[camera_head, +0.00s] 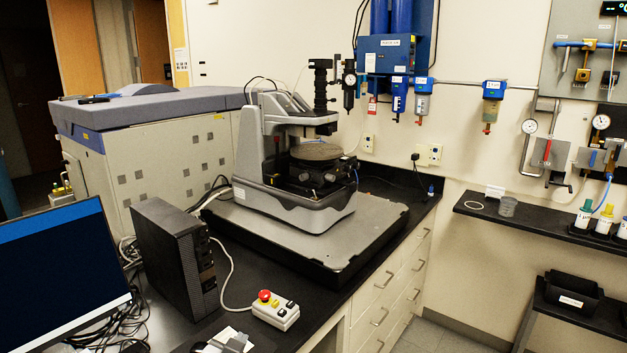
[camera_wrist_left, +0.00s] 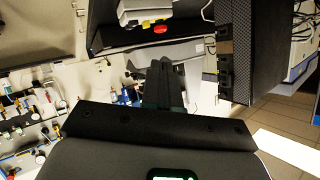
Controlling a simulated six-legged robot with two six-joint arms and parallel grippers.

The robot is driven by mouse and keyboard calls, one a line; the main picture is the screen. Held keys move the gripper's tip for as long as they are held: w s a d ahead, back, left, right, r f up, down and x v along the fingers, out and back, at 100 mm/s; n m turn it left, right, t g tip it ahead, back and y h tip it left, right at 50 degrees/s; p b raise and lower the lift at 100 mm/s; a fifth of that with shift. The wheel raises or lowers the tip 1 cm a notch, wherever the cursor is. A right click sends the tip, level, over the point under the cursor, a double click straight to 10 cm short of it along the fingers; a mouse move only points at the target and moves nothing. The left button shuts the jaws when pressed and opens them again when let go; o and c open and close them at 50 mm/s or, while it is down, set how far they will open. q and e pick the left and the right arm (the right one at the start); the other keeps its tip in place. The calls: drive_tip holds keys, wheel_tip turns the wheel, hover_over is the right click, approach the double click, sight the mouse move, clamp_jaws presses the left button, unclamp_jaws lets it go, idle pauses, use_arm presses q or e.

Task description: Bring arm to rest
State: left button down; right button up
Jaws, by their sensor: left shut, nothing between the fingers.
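My left gripper (camera_wrist_left: 160,68) shows in the left wrist view as two dark fingers close together, shut with nothing between them. Most of the left arm is out of the frame. My right gripper is in neither view. The stylus profiler (camera_head: 294,160) stands on its grey platform (camera_head: 375,222), apart from the gripper.
The control box (camera_head: 275,310) with a red button and the black computer tower (camera_head: 172,258) stand near the gripper. A monitor (camera_head: 62,280) is at the left. A dark shelf (camera_head: 540,228) with bottles is at the right. The platform's right part is bare.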

use_arm(q)
drive_tip(key=s+f+n+g+h, duration=0.15)
drive_tip(key=s+f+g, duration=0.4)
drive_tip(key=f, duration=0.75)
drive_tip(key=s+d+f+n+g+h, duration=0.1)
drive_tip(key=s+f+n+g, duration=0.15)
drive_tip(key=s+f, duration=0.45)
drive_tip(key=s+d+f+n+g, duration=0.1)
drive_tip(key=s+f+g, duration=0.2)
drive_tip(key=s, duration=0.7)
drive_tip(key=s+d+f+n+g+h, duration=0.1)
drive_tip(key=s+f+n+g, duration=0.1)
drive_tip(key=s+f, duration=0.5)
wheel_tip(320, 180, down, 8)
drive_tip(key=s+b, duration=0.2)
drive_tip(key=b, duration=0.8)
drive_tip(key=shift+s, duration=0.3)
